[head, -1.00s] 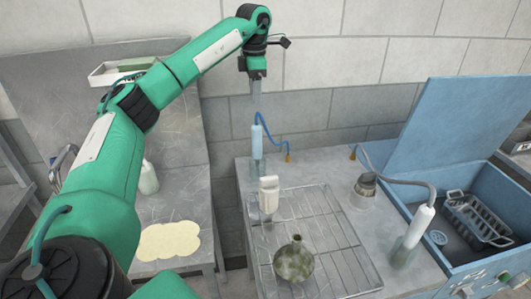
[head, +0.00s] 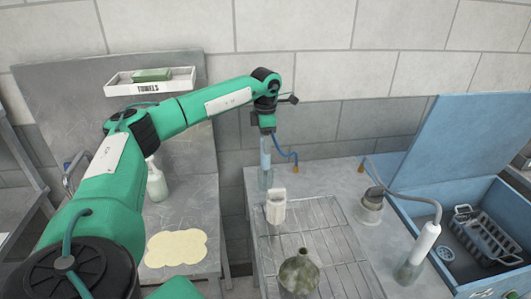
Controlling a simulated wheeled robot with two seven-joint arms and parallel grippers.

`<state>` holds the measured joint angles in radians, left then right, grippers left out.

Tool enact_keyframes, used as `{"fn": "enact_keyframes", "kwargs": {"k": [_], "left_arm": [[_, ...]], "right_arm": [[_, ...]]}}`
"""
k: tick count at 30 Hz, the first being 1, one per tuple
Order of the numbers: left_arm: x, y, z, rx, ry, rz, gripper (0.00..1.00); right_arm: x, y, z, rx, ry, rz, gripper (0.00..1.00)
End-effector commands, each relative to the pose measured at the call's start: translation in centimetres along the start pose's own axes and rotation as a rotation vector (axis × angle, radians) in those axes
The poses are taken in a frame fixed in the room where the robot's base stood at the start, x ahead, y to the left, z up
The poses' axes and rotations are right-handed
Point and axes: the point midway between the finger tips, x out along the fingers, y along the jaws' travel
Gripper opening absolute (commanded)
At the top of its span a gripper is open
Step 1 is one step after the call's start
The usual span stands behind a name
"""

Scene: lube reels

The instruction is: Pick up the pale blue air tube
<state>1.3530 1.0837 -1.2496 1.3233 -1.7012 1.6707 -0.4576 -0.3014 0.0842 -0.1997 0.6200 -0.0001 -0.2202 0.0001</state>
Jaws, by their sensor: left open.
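The pale blue air tube (head: 266,160) stands upright at the back left of the grey worktop in the head view, with a dark blue hose curving off to its right. My left gripper (head: 266,143) points straight down at the tube's top end. Its jaws are open. The fingers overlap the top of the tube in the picture, and I cannot tell whether they touch it. My right gripper is not in view.
A white container (head: 276,207) and a mottled round flask (head: 298,274) are on the wire rack (head: 335,235). A metal cup (head: 372,207) stands behind.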

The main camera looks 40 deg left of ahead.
Motion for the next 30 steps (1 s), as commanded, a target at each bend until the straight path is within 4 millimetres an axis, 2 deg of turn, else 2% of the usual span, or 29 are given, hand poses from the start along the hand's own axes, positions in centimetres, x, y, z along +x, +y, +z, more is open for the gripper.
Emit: {"fn": "enact_keyframes", "kwargs": {"k": [5,12,18,21,30], "left_arm": [[1.7,0.0,0.0,0.0,-0.001,0.0,0.55],[1.9,0.0,0.0,-0.001,-0.001,0.0,0.55],[1.9,0.0,0.0,-0.001,-0.001,0.0,0.16],[1.8,0.0,0.0,-0.001,-0.001,0.0,0.0],[1.7,0.0,0.0,-0.001,-0.002,0.001,0.0]], "right_arm": [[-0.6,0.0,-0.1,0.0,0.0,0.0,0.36],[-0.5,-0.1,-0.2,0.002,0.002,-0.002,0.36],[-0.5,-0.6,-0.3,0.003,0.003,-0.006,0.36],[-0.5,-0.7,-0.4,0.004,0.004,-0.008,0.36],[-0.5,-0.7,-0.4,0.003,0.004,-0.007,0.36]]}}
